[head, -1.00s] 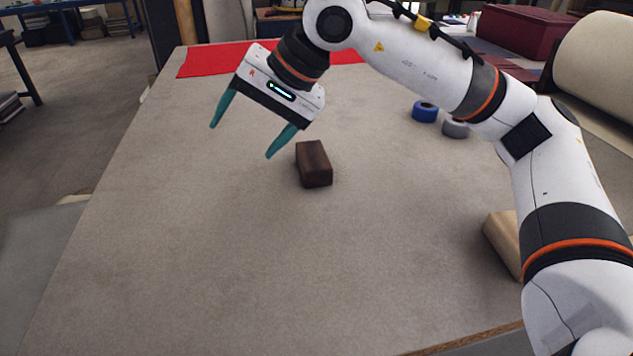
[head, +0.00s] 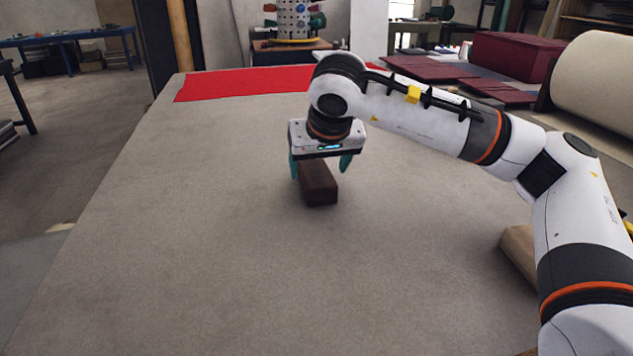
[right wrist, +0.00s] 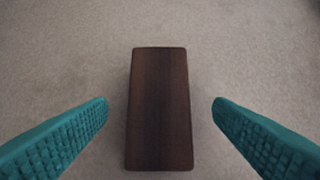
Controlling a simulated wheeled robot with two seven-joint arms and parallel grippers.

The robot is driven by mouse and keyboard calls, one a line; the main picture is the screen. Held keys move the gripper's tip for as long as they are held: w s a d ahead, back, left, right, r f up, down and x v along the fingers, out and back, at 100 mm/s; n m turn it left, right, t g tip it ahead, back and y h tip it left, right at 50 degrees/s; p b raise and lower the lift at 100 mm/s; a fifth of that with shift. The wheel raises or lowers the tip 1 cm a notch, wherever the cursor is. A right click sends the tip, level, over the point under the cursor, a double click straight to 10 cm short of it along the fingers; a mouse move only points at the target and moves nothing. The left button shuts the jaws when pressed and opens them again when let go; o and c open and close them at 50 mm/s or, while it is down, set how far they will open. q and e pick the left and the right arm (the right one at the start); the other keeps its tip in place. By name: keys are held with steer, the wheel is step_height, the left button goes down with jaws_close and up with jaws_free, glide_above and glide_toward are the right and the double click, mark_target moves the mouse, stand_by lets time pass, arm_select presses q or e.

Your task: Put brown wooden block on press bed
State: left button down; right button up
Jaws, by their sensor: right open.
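The brown wooden block (head: 319,190) lies flat on the grey-brown table, near the middle of the head view. In the right wrist view the block (right wrist: 159,110) lies lengthwise between the two teal fingers. My right gripper (head: 319,168) points down over the block, one finger on each side. It is open, with a clear gap between each finger and the block in the right wrist view (right wrist: 160,104). My left gripper is not in view. I cannot make out which thing is the press bed.
A red cloth (head: 245,84) lies along the table's far edge. A tan object (head: 519,250) sits at the right, partly behind my right arm. Dark red panels (head: 440,77) and a large pale roll (head: 597,80) stand beyond. The table's left and front areas are clear.

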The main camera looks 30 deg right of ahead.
mark_target(317, 173)
steer(key=x, duration=0.4)
steer(key=shift+r, duration=0.1)
steer(key=shift+w, duration=0.1)
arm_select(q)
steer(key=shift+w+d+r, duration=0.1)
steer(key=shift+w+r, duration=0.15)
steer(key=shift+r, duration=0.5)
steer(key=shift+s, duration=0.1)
arm_select(e)
steer(key=shift+f, duration=0.2)
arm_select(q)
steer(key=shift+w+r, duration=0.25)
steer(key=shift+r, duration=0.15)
arm_select(e)
steer(key=shift+f, duration=0.1)
steer(key=shift+c, duration=0.3)
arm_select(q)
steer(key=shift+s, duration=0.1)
arm_select(e)
steer(key=c, duration=1.1)
